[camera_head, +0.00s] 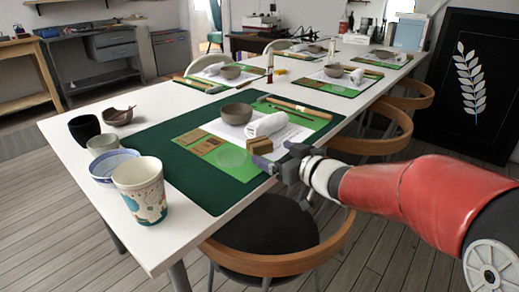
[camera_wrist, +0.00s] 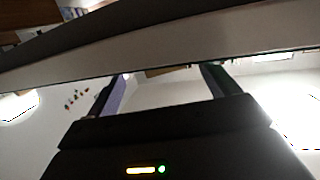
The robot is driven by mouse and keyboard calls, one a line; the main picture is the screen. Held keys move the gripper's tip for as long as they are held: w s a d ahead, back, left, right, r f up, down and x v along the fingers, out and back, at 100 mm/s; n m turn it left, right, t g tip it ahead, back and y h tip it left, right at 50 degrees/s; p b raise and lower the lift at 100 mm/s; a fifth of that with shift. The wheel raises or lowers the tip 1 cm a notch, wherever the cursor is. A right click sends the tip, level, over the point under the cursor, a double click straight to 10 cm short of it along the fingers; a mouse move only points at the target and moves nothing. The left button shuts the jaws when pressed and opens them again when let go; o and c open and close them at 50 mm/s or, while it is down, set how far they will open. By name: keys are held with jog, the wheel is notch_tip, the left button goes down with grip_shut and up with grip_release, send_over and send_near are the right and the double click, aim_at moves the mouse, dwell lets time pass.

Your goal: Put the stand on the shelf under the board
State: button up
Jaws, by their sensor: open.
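My gripper (camera_head: 277,163) is at the near right edge of the white table, beside a small brown wooden block (camera_head: 260,146) that may be the stand. I cannot tell whether they touch. In the wrist view its two fingers (camera_wrist: 165,85) are apart, with no object clearly held between them. A pale edge band crosses beyond the fingertips there. A black board with a white leaf picture (camera_head: 468,85) stands against the wall at the right. I cannot make out a shelf under it.
The white table (camera_head: 85,190) holds a dark green mat (camera_head: 150,150), a patterned cup (camera_head: 140,190), a blue-white bowl (camera_head: 112,166), a brown bowl (camera_head: 236,113) and a white roll (camera_head: 266,124). Chairs (camera_head: 280,262) line its right side. Floor is open at left.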

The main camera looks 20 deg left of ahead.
aim_at(265, 147)
jog(key=x, duration=0.6)
jog(key=shift+w+a+r, duration=0.1)
jog(key=shift+a+r, duration=0.05)
jog(key=shift+a, duration=0.2)
jog(key=c, duration=1.2)
jog(key=shift+r, duration=0.15)
